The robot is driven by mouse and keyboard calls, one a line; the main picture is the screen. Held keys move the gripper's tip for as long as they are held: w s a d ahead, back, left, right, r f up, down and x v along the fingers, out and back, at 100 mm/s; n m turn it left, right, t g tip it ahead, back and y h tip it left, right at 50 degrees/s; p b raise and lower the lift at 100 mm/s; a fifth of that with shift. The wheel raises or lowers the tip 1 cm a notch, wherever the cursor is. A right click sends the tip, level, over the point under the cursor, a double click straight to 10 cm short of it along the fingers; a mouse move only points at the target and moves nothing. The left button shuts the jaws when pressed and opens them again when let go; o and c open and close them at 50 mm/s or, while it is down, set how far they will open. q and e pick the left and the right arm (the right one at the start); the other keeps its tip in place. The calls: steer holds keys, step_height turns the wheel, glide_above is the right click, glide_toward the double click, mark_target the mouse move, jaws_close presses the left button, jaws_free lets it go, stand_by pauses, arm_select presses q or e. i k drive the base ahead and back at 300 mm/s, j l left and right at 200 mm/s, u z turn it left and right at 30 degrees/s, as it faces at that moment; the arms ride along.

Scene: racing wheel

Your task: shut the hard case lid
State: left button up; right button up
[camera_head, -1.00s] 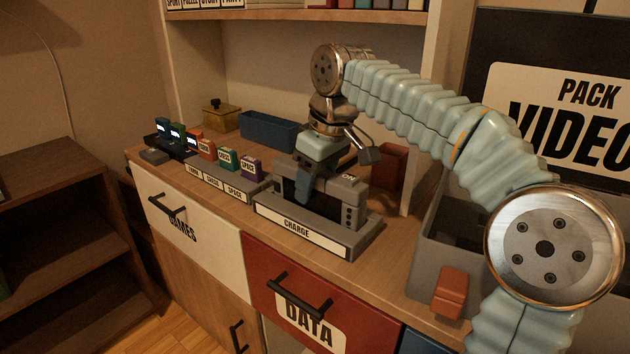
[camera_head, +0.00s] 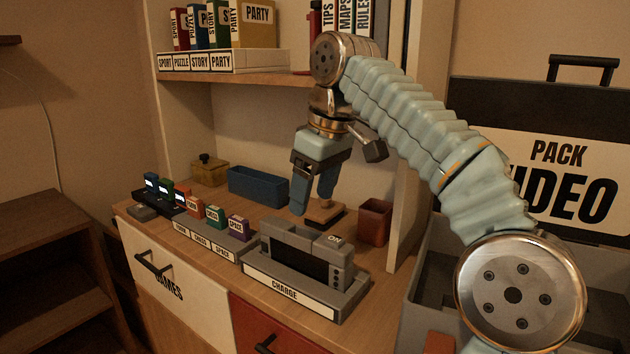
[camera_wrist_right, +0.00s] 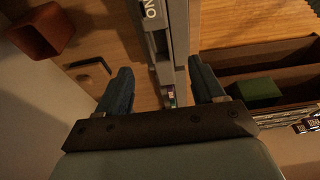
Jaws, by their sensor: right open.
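The hard case stands open at the right. Its dark lid (camera_head: 500,95) is upright with a large PACK VIDEO label and a black handle (camera_head: 582,65) on top. Its grey body (camera_head: 415,300) is partly hidden by my right arm, with an orange-red latch-like part (camera_head: 440,343) at the front. My right gripper (camera_head: 313,203) is open and empty, pointing down just above and behind the grey console, left of the case and apart from it. In the right wrist view its fingers (camera_wrist_right: 163,82) are spread on either side of the console's edge. My left gripper is not in view.
The console (camera_head: 305,250) sits in the CHARGE dock (camera_head: 290,284). Small cartridges (camera_head: 215,215), a blue bin (camera_head: 258,184), a small wooden box (camera_head: 210,170) and a red cup (camera_head: 375,222) share the counter. A shelf (camera_head: 250,79) with game boxes hangs above.

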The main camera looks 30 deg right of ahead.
mark_target(566, 146)
steer(key=k+j, duration=0.85)
